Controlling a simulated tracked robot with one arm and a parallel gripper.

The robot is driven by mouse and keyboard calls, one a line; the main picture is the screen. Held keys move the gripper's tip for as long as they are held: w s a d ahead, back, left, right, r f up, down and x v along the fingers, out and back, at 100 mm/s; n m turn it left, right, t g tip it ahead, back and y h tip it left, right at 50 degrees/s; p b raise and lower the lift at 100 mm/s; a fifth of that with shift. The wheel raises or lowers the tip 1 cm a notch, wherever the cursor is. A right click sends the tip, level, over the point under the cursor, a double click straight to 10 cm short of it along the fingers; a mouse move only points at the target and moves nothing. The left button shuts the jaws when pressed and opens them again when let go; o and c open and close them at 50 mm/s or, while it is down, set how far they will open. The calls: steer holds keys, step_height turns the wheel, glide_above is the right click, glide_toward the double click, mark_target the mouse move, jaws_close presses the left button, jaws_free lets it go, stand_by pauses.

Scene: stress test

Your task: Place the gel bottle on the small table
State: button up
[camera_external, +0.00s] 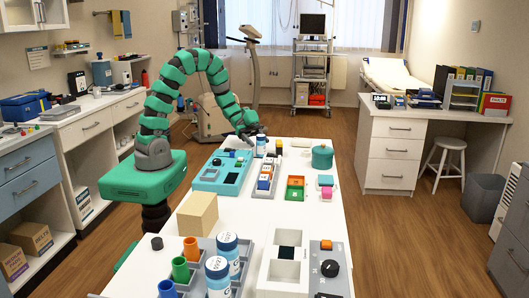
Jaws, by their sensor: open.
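My green segmented arm arches over the long white table (337,222), and my gripper (258,134) points down near its far end. My gripper is open, just above a small pale bottle (261,147) with blue on it; whether they touch is too small to tell. I cannot tell which bottle is the gel bottle. No separate small table can be clearly identified.
A beige block (197,214) stands at the left edge. A desk (398,150) and white stool (448,148) are at right.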

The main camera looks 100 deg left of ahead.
mark_target(261, 144)
steer(key=shift+x, duration=1.5)
steer(key=c, duration=1.2)
steer(key=shift+r, duration=0.15)
